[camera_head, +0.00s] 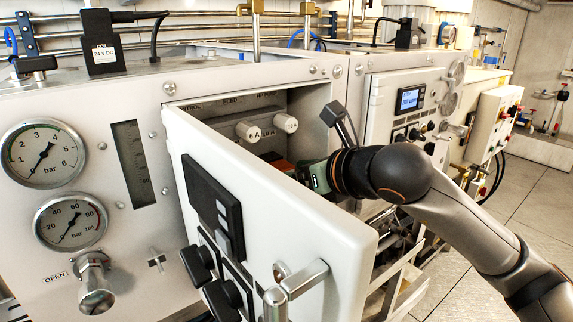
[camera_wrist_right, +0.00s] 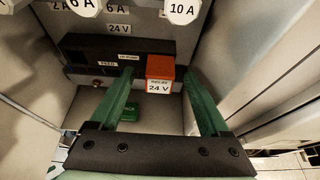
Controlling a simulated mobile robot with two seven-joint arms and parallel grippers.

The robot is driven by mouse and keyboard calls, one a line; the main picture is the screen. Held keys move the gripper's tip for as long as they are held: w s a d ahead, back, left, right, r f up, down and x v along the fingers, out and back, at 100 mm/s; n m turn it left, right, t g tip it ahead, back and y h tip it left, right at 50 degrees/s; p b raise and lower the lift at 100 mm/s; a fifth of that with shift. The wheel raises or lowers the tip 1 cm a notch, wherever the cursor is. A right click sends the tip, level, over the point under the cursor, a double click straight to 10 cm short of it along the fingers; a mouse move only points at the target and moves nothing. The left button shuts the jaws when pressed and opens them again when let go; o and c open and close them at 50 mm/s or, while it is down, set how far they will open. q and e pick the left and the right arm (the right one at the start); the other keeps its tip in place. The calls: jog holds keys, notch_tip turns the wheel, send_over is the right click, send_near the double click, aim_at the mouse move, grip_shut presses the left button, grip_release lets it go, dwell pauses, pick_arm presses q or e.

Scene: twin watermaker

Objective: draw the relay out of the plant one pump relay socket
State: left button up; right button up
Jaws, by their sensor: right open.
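The relay is an orange block (camera_wrist_right: 160,67) with a white label reading 24 V, seated at the right end of a black socket strip (camera_wrist_right: 112,50) inside the open control box. Part of it also shows as an orange patch in the head view (camera_head: 283,166), behind the open door. My right gripper (camera_wrist_right: 159,78) has its two green fingers open, one on each side of the relay, with gaps visible. Contact cannot be judged. In the head view my right gripper (camera_head: 316,177) reaches into the box over the door. My left gripper is not in view.
The open white door (camera_head: 280,215) stands in front of the box below my right arm. White fuse caps marked 6 A (camera_head: 248,131) and 10 A (camera_wrist_right: 183,10) are above the relay. A small green piece (camera_wrist_right: 130,112) lies lower in the box. Side walls are close.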

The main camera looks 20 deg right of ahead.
jog(key=shift+x, duration=0.95)
grip_shut()
jog(key=c, duration=0.7)
grip_release()
grip_shut()
